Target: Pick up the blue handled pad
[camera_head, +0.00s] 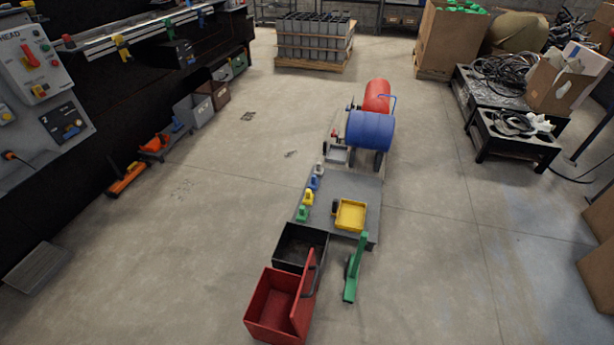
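A green one (302,213) stands nearest in the row. The pads are too small to make out their handles well. Neither of my grippers is in view.
A yellow tray (351,215) is on the platform. Behind are a blue drum (371,131) and red drum (377,92). Floor left of the row is largely clear.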

